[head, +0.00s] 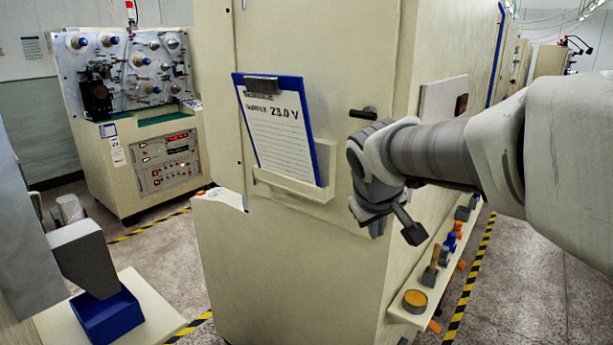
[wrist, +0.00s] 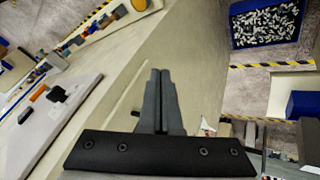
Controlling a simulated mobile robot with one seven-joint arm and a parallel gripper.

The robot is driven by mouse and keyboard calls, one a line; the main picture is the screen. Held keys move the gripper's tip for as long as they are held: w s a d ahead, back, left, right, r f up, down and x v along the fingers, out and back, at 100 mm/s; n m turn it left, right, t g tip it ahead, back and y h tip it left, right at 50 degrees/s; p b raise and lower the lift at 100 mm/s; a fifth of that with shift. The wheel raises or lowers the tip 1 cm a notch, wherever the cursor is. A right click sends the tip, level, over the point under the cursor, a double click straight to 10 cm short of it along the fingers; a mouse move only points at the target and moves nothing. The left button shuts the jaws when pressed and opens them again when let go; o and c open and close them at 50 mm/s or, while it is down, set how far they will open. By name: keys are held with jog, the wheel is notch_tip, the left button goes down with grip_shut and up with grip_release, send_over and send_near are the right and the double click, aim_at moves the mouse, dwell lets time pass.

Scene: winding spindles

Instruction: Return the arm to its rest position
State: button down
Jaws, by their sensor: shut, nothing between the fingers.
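My arm reaches in from the right in the head view, in front of the beige cabinet (head: 300,260). My gripper (head: 412,232) hangs at its end, pointing down and to the right, beside the cabinet's front corner. In the wrist view the dark fingers of my gripper (wrist: 160,75) lie together with nothing between them. They appear clear of the objects around them.
A blue clipboard (head: 318,150) sits in a holder on the cabinet front, near a black handle (head: 363,113). A narrow side shelf (head: 408,314) carries an orange-topped roll (head: 415,300) and small items. A blue crate (wrist: 238,42) of small parts stands on the floor.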

jog(key=s+f+m+y, duration=0.1)
jog(key=s+f, duration=0.1)
jog(key=s, duration=0.9)
jog(key=s+a+f+m+g+y, duration=0.1)
jog(key=s+m, duration=0.1)
jog(key=s, duration=0.8)
jog(key=shift+s+f+m+y, duration=0.3)
jog(key=shift+s+f, duration=0.05)
jog(key=shift+f, duration=0.05)
